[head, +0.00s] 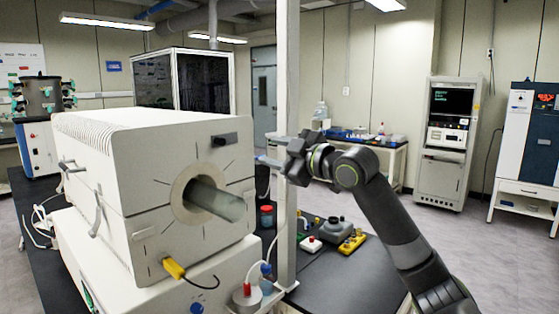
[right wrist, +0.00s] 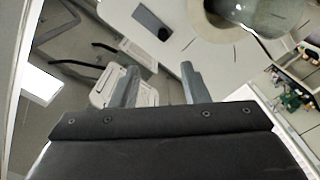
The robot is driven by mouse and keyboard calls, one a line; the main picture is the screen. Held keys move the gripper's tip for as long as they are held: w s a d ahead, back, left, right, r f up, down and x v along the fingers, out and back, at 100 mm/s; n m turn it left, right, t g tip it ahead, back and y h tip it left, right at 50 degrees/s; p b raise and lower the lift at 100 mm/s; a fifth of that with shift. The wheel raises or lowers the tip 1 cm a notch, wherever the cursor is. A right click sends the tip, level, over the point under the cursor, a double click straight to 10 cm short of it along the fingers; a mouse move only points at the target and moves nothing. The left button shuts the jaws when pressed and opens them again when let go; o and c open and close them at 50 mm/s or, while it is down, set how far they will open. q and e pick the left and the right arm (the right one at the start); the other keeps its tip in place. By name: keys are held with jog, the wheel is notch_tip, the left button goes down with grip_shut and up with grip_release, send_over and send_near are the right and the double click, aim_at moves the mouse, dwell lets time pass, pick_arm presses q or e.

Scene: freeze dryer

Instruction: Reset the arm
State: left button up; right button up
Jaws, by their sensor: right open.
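My right arm comes in from the right in the head view, bent at the elbow and raised over the dark bench. Its gripper (head: 272,150) is in the air beside the white upright post, to the right of the white tube furnace. In the right wrist view the two grey fingers (right wrist: 160,82) stand apart with nothing between them. The furnace's pale surface (right wrist: 190,30) and glass tube (right wrist: 258,12) lie beyond the fingers. My left gripper is not in view.
The tube furnace (head: 130,150) fills the left, its glass tube (head: 218,200) sticking out. The white post (head: 287,90) stands close to my gripper. Small items, including a yellow box (head: 352,242), sit on the bench (head: 345,285). A white cabinet (head: 443,150) stands at the back right.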

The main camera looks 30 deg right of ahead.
jog(key=shift+s+d, duration=0.15)
jog(key=shift+s, duration=0.3)
